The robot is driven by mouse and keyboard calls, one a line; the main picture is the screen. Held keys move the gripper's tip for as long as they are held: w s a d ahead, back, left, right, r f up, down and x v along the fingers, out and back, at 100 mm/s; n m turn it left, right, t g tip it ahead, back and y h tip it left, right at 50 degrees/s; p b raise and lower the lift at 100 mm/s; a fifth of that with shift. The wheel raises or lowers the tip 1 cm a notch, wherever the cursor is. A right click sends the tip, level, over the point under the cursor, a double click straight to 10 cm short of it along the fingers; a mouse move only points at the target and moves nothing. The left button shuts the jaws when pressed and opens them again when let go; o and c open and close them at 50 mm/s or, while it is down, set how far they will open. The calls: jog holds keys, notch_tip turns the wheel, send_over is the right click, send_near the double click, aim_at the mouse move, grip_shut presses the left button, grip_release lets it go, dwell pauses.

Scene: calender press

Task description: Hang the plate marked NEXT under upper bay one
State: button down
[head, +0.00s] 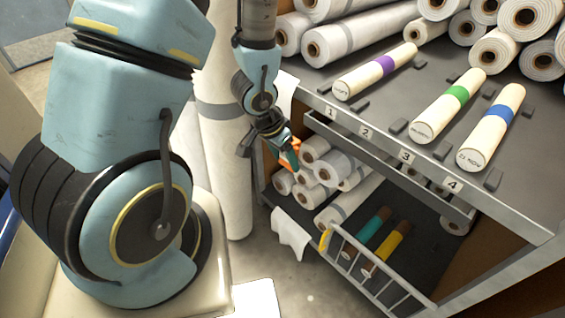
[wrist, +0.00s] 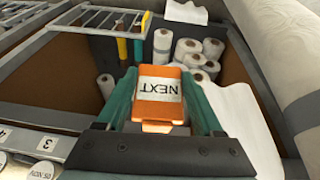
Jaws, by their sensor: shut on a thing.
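My gripper (head: 284,146) is shut on the orange plate (head: 293,152) in the head view. In the wrist view the plate (wrist: 159,97) sits between the two teal fingers, with a white label reading NEXT upside down. The gripper holds it in the air beside the left end of the rack, left of and lower than the tag 1 (head: 330,112) on the upper shelf's front edge. Upper bay one, behind that tag, holds a cream roll with a purple band (head: 383,67). The arm hides part of the plate in the head view.
The upper shelf (head: 316,84) has tags 2, 3 and 4 to the right, with green- and blue-banded rolls. A grey rail (head: 395,172) runs below its edge. Below are white rolls (head: 333,195) and a wire gate (head: 372,275). A tall roll (head: 222,150) stands left.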

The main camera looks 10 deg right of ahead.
jog(key=shift+w+d+f+b, duration=0.1)
jog(key=shift+w+d+b, duration=0.2)
jog(key=shift+b, duration=1.35)
jog(key=b, duration=0.2)
jog(key=shift+w+a+t+b, duration=0.1)
jog(key=shift+w+t+b, duration=0.2)
jog(key=shift+w+b, duration=0.05)
jog(key=shift+w+r, duration=0.1)
jog(key=shift+r, duration=0.2)
jog(key=w+d+f+p, duration=0.2)
jog(key=w+d, duration=0.3)
jog(key=d, duration=0.5)
jog(key=shift+w+p, duration=0.2)
jog(key=shift+p, duration=0.35)
jog(key=shift+r, duration=0.1)
grip_release()
